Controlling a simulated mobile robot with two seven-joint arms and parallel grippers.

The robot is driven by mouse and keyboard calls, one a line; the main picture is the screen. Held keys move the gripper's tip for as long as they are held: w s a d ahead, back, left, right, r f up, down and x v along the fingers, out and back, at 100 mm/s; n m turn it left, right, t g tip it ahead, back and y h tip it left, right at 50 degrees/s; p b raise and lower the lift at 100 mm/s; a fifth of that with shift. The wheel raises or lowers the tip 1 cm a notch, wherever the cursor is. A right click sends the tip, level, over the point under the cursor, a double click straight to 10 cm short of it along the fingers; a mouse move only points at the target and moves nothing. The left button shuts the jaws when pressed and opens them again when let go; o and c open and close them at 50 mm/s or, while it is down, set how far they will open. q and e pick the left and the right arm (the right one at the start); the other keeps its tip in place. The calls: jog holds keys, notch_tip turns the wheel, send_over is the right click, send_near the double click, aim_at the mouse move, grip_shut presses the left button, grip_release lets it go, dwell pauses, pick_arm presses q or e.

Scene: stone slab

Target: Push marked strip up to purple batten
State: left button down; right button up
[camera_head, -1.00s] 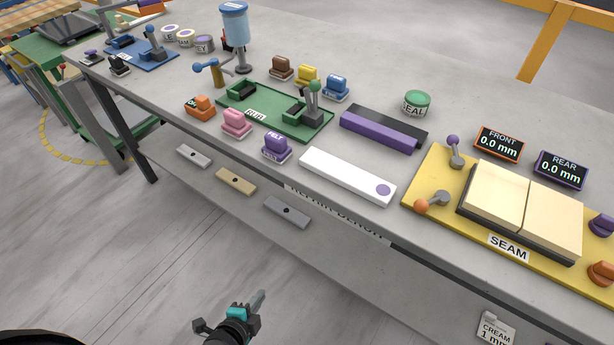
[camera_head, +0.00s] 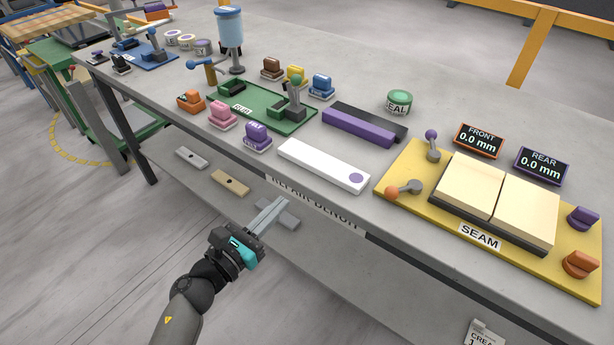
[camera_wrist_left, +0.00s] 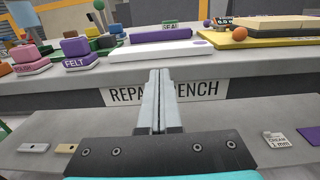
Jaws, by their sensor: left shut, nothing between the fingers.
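The marked strip (camera_head: 318,164) is a long white bar with a purple dot near its right end. It lies flat near the front edge of the bench top, and it also shows in the left wrist view (camera_wrist_left: 150,52). The purple batten (camera_head: 358,127) lies behind it, with a dark piece along its back and a bare gap between it and the strip. My left gripper (camera_head: 278,208) is shut and empty, in front of the bench and apart from the strip. In the left wrist view its closed fingers (camera_wrist_left: 159,98) point toward the bench front, below the strip. My right gripper is not seen.
A purple FELT block (camera_head: 257,136) stands left of the strip. A yellow SEAM board (camera_head: 408,172) with an orange-knobbed lever lies to its right. A green SEAL tin (camera_head: 399,101) stands behind. The bench's front edge and a lower shelf (camera_head: 330,245) lie near my gripper.

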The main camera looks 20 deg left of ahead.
pick_arm(q)
send_near(315, 170)
jog(key=x, duration=0.5)
jog(key=shift+d+r, duration=0.1)
jog(key=shift+r, duration=0.05)
jog(key=shift+w+d, duration=0.2)
jog(key=shift+w, duration=0.4)
jog(key=shift+w+d, duration=0.1)
jog(key=shift+w, duration=0.15)
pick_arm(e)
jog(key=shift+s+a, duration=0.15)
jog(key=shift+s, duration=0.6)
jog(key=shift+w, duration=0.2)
pick_arm(q)
jog(key=b+x, duration=0.1)
jog(key=x, duration=0.2)
jog(key=shift+w+d, duration=0.1)
jog(key=shift+w, duration=0.3)
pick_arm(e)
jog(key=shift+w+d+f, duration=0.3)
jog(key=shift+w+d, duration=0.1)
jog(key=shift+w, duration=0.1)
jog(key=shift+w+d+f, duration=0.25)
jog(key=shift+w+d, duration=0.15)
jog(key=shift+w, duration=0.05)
